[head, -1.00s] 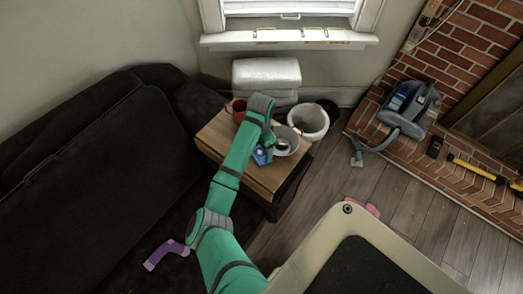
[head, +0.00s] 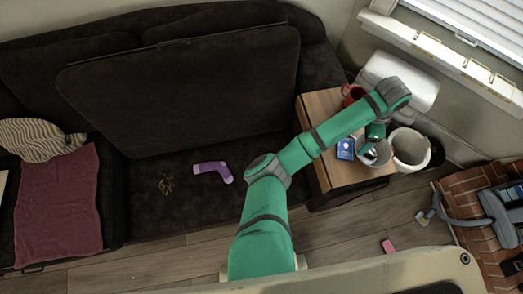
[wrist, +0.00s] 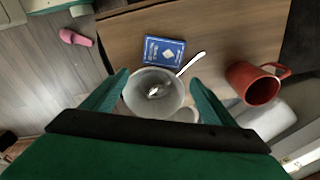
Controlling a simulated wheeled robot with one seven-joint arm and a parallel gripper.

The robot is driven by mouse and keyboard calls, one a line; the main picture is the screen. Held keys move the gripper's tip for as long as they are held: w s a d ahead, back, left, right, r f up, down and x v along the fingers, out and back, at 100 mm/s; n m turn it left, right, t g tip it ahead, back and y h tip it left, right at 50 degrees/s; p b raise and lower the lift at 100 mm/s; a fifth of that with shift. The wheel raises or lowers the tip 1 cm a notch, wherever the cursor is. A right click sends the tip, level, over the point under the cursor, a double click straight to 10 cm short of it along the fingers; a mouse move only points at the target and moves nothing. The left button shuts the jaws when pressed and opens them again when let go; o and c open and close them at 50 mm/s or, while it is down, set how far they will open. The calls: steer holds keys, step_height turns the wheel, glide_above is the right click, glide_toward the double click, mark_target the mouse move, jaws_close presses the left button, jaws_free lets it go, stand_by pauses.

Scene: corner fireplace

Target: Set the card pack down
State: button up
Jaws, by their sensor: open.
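The card pack (wrist: 164,51) is a small blue box with white print. It lies flat on the wooden side table (wrist: 120,40), beside a grey bowl (wrist: 140,102) with a spoon (wrist: 188,64) in it. The pack (head: 346,149) also shows in the head view, on the table left of the bowl. My gripper (wrist: 160,82) is open, its two green fingers apart on either side of the bowl in the wrist view. The pack is outside the fingers, apart from them. In the head view my arm partly hides the table and bowl.
A red mug (wrist: 252,86) stands on the table near the bowl. A white bin (head: 410,148) stands beside the table. A dark sofa (head: 190,90) with a purple sock (head: 213,171) is to the left. A pink slipper (head: 388,246) lies on the floor.

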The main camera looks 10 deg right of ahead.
steer(key=s+d+f+n+t+h, duration=0.2)
steer(key=s+d+f+n+h, duration=0.25)
steer(key=n+h, duration=0.3)
steer(key=s+a+n+t+y, duration=0.1)
steer(key=s+a+n+t, duration=0.2)
steer(key=a, duration=0.6)
steer(key=s+a+n+t+y, duration=0.1)
steer(key=a+n+t, duration=0.35)
steer(key=a, duration=0.35)
steer(key=s+a+n+t+y, duration=0.15)
steer(key=a+n, duration=0.25)
steer(key=a, duration=0.5)
steer(key=s+a+r+n+t+y, duration=0.1)
steer(key=s+a+r+t+y, duration=0.1)
steer(key=s+a+r, duration=0.4)
steer(key=s+a+r+n+t+y, duration=0.1)
steer(key=s+a+r, duration=0.5)
steer(key=a, duration=0.6)
steer(key=shift+s+a+r+t+y, duration=0.2)
steer(key=shift+a+r+t+y, duration=0.15)
steer(key=shift+t+y, duration=0.5)
